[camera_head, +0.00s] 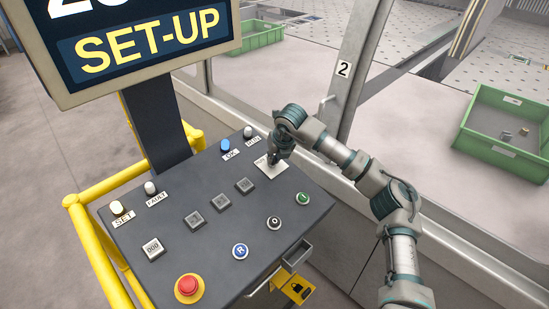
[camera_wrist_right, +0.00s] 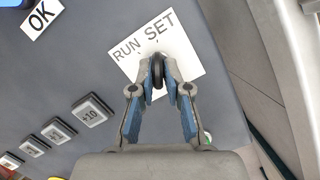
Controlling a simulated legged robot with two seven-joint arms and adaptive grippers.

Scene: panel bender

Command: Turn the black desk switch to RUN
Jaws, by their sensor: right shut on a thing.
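The black desk switch (camera_wrist_right: 158,72) sits on a white plate (camera_wrist_right: 185,60) marked RUN and SET. In the wrist view my right gripper (camera_wrist_right: 158,80) is shut on the switch, one finger on each side. The switch shows as a narrow dark knob between the fingertips; which mark it points to cannot be told. In the head view my right gripper (camera_head: 273,158) reaches down to the plate (camera_head: 277,172) at the desk's far right corner and hides most of the switch. The screen (camera_head: 145,42) reads SET-UP. My left gripper is not in view.
The grey desk (camera_head: 180,235) carries several square keys and round buttons, with a red emergency button (camera_head: 189,287) at the front. Small lamps line its back edge. A yellow rail (camera_head: 95,250) runs along the left. Green bins (camera_head: 505,130) stand beyond the ledge.

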